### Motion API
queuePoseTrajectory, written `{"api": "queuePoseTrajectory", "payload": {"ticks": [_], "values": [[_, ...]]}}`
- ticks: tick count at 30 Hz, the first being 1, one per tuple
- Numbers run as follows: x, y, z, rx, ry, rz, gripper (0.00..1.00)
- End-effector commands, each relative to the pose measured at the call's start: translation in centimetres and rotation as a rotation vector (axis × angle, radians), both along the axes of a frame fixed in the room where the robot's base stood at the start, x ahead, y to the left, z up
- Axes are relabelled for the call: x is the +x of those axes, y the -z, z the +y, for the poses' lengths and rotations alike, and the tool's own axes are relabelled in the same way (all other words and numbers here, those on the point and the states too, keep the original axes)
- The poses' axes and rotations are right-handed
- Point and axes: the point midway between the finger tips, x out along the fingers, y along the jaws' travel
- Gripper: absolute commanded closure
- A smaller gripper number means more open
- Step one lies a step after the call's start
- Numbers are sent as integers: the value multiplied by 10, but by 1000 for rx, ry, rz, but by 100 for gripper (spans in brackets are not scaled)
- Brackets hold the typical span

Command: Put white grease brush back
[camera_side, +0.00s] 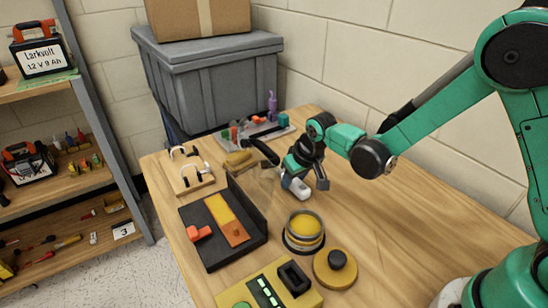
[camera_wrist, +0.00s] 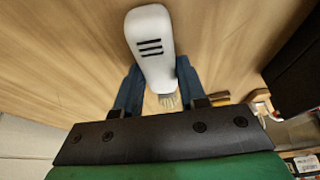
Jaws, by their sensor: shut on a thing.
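My gripper (camera_side: 305,182) is shut on the white grease brush (camera_side: 297,187) and holds it over the middle of the table. In the wrist view, the brush's white body (camera_wrist: 150,42), with dark stripes, lies between the blue fingers of my gripper (camera_wrist: 158,88). Its pale bristles (camera_wrist: 168,101) point toward the wrist. I cannot tell from the side view how far it is above the wood. A round tin with yellow contents (camera_side: 304,224) stands open in front of my gripper. A wooden block with white hooped holders (camera_side: 188,181) stands at the left.
A black tray (camera_side: 253,240) holds an orange-yellow strip and a red piece. A yellow lid with a black knob (camera_side: 336,268) lies beside the tin. A yellow box (camera_side: 235,293) is at the front. A grey tray (camera_side: 227,139) with bottles is at the back. Right of the tin is clear.

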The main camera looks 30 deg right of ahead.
Motion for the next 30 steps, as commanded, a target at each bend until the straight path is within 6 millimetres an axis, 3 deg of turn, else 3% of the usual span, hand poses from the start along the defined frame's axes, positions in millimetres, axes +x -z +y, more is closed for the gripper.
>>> {"api": "queuePoseTrajectory", "payload": {"ticks": [7, 8, 11, 12, 22, 30], "values": [[0, 1, 0, 0, 0, 0, 100], [0, 1, 0, 0, 0, 0, 58], [0, 1, 0, 0, 0, 0, 30], [0, 1, 0, 0, 0, 0, 27], [-1, -1, 0, 0, 0, 0, 27], [-11, -27, 0, 0, 0, 0, 27]]}}
